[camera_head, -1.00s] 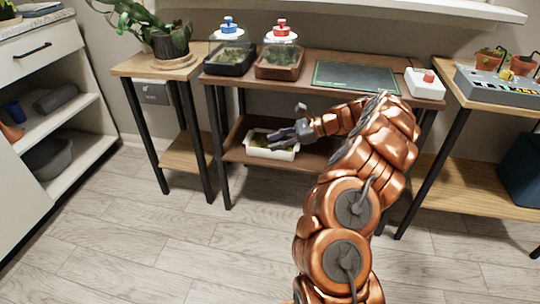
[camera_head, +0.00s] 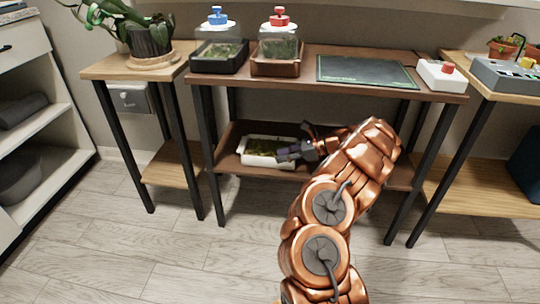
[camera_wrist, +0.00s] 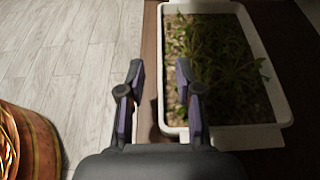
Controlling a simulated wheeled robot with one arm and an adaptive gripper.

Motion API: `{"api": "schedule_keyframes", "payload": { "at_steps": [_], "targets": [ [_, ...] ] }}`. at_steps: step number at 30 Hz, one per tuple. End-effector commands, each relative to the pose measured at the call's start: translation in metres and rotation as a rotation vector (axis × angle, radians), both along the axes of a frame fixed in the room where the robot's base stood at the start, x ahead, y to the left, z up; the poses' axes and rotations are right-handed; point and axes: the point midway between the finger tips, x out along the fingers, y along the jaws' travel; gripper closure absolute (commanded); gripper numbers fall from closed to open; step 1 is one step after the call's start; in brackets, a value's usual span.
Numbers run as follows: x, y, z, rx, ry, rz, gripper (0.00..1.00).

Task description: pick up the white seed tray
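The white seed tray (camera_head: 268,165) sits on the lower brown shelf of the middle table, with green seedlings inside. It also shows in the wrist view (camera_wrist: 262,60), upright, filling the right half. My gripper (camera_head: 282,155) is at the tray's right part in the head view and overlaps it there. In the wrist view my gripper (camera_wrist: 158,75) has its two fingers spread apart, with the tray's left long rim between or below them. I cannot tell whether a finger touches the rim. Nothing is gripped.
The table top (camera_head: 345,92) hangs over the shelf (camera_head: 228,162), with black legs at its corners. On top are two domed trays, one with a blue knob (camera_head: 216,16), one with a red knob (camera_head: 279,17), a dark green mat (camera_head: 368,72) and a white red-button box (camera_head: 440,74).

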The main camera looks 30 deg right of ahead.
Motion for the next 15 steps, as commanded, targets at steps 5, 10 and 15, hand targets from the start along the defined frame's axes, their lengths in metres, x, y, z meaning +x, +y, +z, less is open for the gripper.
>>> {"api": "schedule_keyframes", "payload": {
  "at_steps": [5, 10, 15],
  "targets": [
    [0.012, 0.014, -0.011, -0.002, 0.0, -0.001, 0.66],
    [0.024, 0.027, -0.016, -0.001, 0.0, 0.0, 0.66],
    [0.025, 0.028, -0.015, -0.002, 0.001, -0.002, 0.66]
  ]
}}
